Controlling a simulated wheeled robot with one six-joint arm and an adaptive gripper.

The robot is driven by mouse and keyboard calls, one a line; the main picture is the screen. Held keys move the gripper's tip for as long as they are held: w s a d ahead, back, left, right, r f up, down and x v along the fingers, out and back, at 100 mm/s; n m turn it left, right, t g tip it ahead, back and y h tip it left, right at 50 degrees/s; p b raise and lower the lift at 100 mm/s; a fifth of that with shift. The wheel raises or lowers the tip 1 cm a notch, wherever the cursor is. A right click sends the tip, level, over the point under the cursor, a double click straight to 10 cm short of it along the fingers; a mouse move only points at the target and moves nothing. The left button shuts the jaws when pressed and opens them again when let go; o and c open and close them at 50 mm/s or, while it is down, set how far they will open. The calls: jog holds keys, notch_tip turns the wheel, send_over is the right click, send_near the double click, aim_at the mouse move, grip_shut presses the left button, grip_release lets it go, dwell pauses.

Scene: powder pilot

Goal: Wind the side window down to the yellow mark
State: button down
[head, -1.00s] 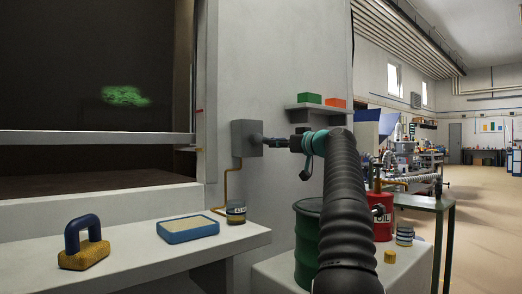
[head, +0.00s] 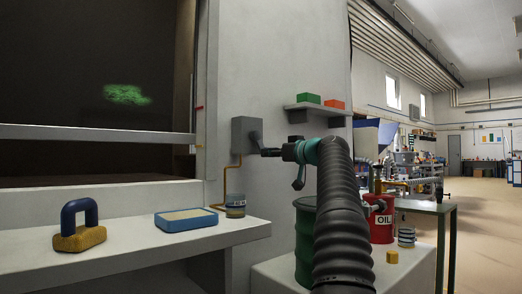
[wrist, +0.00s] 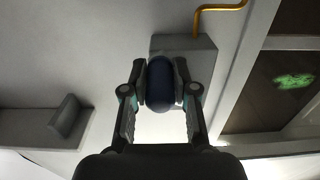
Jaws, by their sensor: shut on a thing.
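The side window is a dark pane (head: 90,60) with a pale bottom rail (head: 90,133), at the left of the head view. Dark space shows below the rail. A grey winder box (head: 247,133) on the wall carries a crank. My gripper (head: 271,152) is at the crank's end, lower right of the box. In the wrist view, my gripper (wrist: 162,85) is shut on the dark blue crank knob (wrist: 160,84), with the grey box (wrist: 200,50) behind.
The white ledge (head: 120,250) below the window holds a yellow block with a blue handle (head: 78,228), a blue tray (head: 186,220) and a tin (head: 235,206). A green drum (head: 305,235) and red oil can (head: 380,222) stand near my arm. A shelf (head: 318,109) is above.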

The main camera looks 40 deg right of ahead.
jog(key=shift+s+a+b, duration=0.1)
jog(key=shift+a+b, duration=0.3)
jog(key=shift+a, duration=0.65)
jog(key=shift+f, duration=0.1)
jog(key=shift+a+f+b, duration=0.15)
jog(key=shift+a+b, duration=0.15)
jog(key=shift+b, duration=0.15)
jog(key=c, duration=1)
grip_release()
jog(key=shift+c, duration=0.2)
jog(key=shift+d, duration=0.1)
jog(key=shift+s, duration=0.1)
